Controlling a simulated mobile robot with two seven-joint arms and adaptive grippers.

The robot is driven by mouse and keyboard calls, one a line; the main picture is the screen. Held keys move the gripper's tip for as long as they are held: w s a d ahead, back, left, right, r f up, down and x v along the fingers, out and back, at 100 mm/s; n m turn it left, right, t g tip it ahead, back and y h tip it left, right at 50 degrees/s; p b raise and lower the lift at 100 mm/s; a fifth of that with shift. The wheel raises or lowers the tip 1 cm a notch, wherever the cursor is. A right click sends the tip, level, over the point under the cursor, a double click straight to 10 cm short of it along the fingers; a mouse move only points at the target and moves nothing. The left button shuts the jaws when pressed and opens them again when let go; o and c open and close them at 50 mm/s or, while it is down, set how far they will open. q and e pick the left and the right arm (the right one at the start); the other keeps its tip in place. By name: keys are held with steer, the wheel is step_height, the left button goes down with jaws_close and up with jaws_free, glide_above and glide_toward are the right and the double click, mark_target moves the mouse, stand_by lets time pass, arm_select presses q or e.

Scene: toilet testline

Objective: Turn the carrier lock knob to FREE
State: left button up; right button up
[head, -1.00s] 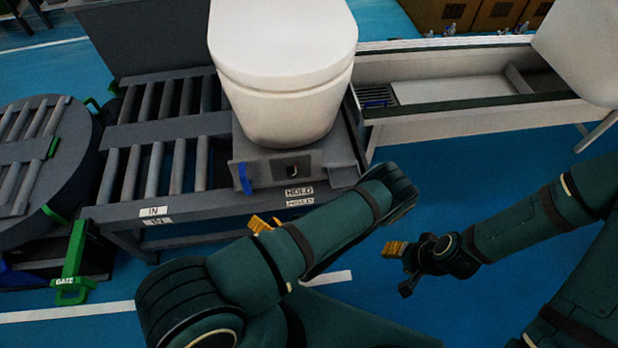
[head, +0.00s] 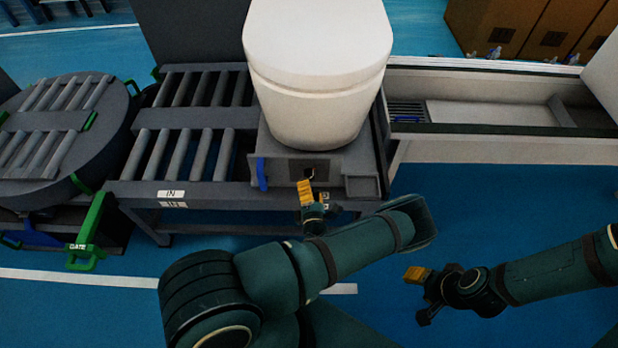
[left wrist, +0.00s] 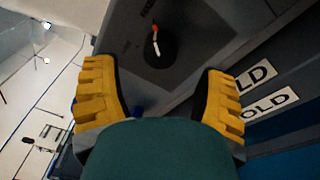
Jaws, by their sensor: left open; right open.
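The carrier (head: 355,165) is a grey box under a white toilet (head: 315,75) on the roller line. Its lock knob (left wrist: 160,47) is round and dark, with a white and orange pointer mark, on a dark plate in the left wrist view. In the head view the knob (head: 308,172) is small and partly behind my left gripper (head: 306,191). My left gripper's yellow fingers are open, one either side of the knob's line and short of it (left wrist: 160,95). My right gripper (head: 418,278) is open and empty, over the blue floor.
A blue handle (head: 262,174) stands on the carrier front, left of the knob. HOLD labels (left wrist: 268,103) show right of the fingers. A green GATE lever (head: 90,232) and a round roller table (head: 62,130) are at left. A white trough (head: 480,105) lies at right.

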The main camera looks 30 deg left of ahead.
mark_target(309, 178)
arm_select(q)
steer(key=shift+b+x, duration=0.3)
steer(key=shift+x, duration=2.15)
steer(key=c, duration=1.2)
